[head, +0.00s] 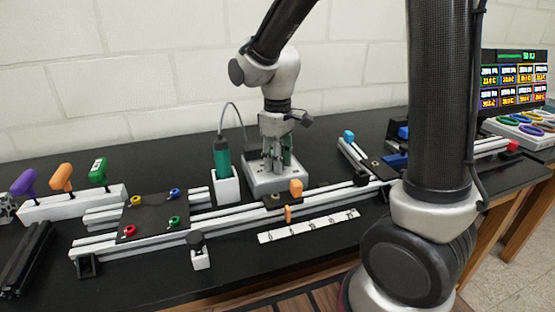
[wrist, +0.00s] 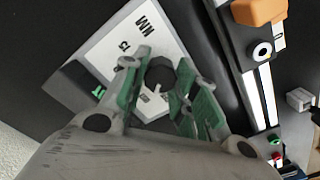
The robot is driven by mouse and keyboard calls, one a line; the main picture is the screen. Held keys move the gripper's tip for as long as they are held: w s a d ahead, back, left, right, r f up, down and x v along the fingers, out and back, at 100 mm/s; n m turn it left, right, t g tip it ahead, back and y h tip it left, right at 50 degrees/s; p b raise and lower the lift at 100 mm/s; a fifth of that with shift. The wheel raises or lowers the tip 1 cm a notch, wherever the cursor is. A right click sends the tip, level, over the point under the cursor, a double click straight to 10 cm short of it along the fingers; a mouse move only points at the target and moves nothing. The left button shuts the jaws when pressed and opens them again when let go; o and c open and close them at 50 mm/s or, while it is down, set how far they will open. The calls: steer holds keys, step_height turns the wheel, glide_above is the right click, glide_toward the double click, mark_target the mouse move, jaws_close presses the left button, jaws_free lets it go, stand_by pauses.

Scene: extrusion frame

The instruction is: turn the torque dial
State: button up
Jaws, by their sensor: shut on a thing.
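The torque dial is a dark round knob (wrist: 159,72) on a white-faced box marked NM (wrist: 122,48). In the head view the grey-white box (head: 288,182) stands on the table behind the extrusion rail. My gripper (head: 275,160) points straight down over this box and hides the knob there. In the wrist view my gripper's green-padded fingers (wrist: 156,88) stand on either side of the knob, shut on it. The lower part of the dial face and its marks are partly hidden by the fingers.
A green screwdriver (head: 222,158) with a cable stands in a white holder (head: 226,187) just left of the box. An orange block (head: 296,187) sits on the rail (head: 205,222) in front. A black plate (head: 150,218) with coloured rings lies left. A screen (head: 515,80) stands right.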

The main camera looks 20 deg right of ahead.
steer(key=shift+m, duration=0.4)
steer(key=o, duration=1)
step_height(320, 180, up, 12)
steer(key=shift+r, duration=0.1)
stand_by(0.3)
